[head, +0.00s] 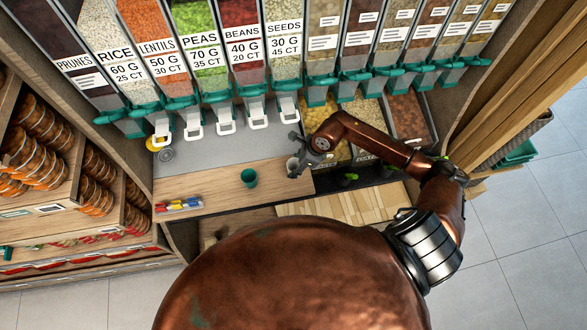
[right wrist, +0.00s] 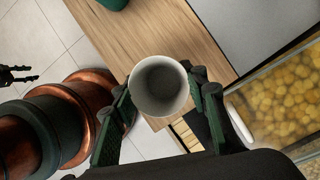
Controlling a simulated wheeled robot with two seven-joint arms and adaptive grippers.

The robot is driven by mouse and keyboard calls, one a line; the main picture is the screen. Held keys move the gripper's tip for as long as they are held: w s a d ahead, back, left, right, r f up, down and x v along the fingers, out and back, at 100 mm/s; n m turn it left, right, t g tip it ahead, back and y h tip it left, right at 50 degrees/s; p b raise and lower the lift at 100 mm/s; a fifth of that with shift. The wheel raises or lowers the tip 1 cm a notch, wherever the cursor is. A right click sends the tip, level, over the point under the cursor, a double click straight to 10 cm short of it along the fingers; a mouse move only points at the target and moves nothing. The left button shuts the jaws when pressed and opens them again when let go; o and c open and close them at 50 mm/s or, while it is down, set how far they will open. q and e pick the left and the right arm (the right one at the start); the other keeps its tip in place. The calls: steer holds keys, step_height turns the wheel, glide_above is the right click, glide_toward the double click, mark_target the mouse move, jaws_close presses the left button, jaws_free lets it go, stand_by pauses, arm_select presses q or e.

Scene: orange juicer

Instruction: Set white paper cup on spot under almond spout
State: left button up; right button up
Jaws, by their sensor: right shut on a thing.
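My right gripper (head: 296,163) is shut on the white paper cup (head: 292,165). In the right wrist view the cup (right wrist: 159,88) is upright between the fingers, its open mouth toward the camera, and looks empty. It is near the right end of the wooden counter; I cannot tell whether its base touches. My left gripper (right wrist: 20,75) shows small at the left edge of the right wrist view, its fingers apart and empty. Dispensers line the back. No label that I can read says almond; the right-hand labels (head: 395,40) are too small. I cannot make out a marked spot.
A green cup (head: 249,177) stands left of the white cup. Colored markers (head: 179,205) lie at the counter's front left. White-handled spouts (head: 227,123) hang over the grey strip (head: 215,150). Open food bins (head: 408,115) are at the right. The counter between markers and green cup is clear.

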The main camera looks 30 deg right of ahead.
mark_target(293, 169)
steer(key=shift+w+d+f, duration=0.2)
steer(key=shift+w+f, duration=0.4)
steer(key=shift+f, duration=1.75)
steer(key=shift+f, duration=0.15)
steer(key=o, duration=0.7)
steer(key=shift+o, duration=0.2)
